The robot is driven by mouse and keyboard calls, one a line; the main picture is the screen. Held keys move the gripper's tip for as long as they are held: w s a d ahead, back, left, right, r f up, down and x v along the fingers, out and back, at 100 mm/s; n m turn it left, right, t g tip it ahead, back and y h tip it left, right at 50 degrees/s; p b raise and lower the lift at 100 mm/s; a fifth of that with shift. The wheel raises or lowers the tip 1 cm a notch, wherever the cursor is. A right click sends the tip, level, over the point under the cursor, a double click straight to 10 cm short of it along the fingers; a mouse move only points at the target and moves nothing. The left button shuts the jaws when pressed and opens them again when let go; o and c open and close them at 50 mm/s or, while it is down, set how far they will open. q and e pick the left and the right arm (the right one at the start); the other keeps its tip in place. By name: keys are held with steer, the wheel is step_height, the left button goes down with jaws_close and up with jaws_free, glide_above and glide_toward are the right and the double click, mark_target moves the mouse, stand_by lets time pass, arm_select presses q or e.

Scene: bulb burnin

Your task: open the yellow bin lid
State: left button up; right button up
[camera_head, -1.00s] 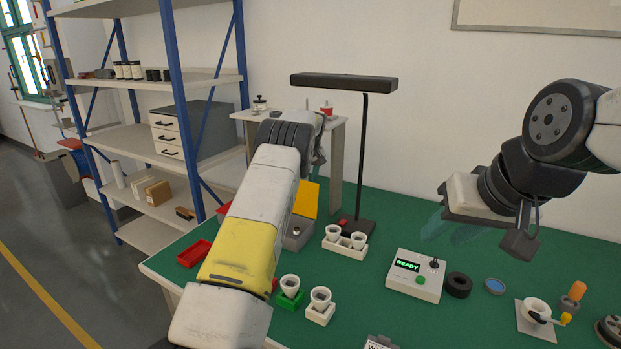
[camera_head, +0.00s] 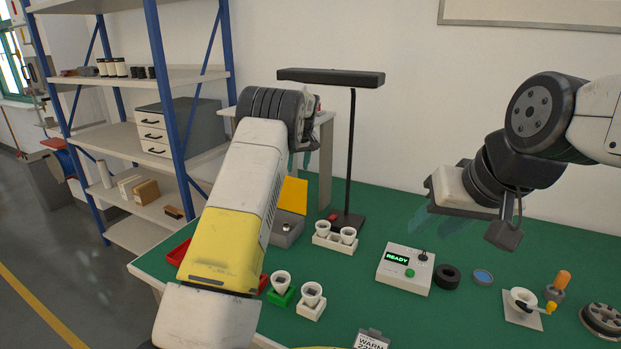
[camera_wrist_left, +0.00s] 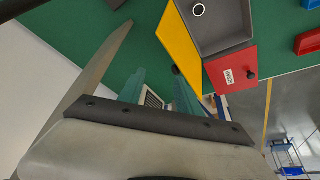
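The yellow bin lid (camera_head: 293,195) stands raised behind an open grey bin (camera_head: 288,231) in the head view. In the left wrist view the yellow lid (camera_wrist_left: 179,40) is tilted up along one side of the grey bin (camera_wrist_left: 223,24), with a dark knob at its corner. A white ring shows inside the bin. My left gripper (camera_head: 300,160) is above the lid; its teal fingers are apart with nothing between them in the wrist view (camera_wrist_left: 160,92). It appears clear of the lid. My right gripper (camera_head: 438,217) hangs open and empty above the table's right part.
A red panel with a label and knob (camera_wrist_left: 231,71) adjoins the grey bin. A black lamp (camera_head: 350,150) stands behind. White cup holders (camera_head: 335,241) and a READY box (camera_head: 405,270) are on the green table. My left arm hides part of the table.

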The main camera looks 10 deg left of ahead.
arm_select(q)
steer(key=s+d, duration=0.3)
steer(key=s, duration=0.6)
steer(key=shift+s+d+f, duration=0.15)
steer(key=shift+s+d, duration=0.1)
steer(key=shift+s, duration=0.15)
steer(key=s+a+r+m+h, duration=0.1)
steer(key=s+a+r+h, duration=0.1)
steer(key=s+r, duration=0.6)
steer(key=s+a+r+m+h, duration=0.15)
steer(key=s+r, duration=0.35)
steer(key=s, duration=0.6)
steer(key=s+d+m+t, duration=0.1)
steer(key=s+m, duration=0.2)
steer(key=s, duration=2)
steer(key=shift+r+t, duration=0.3)
steer(key=shift+t, duration=0.1)
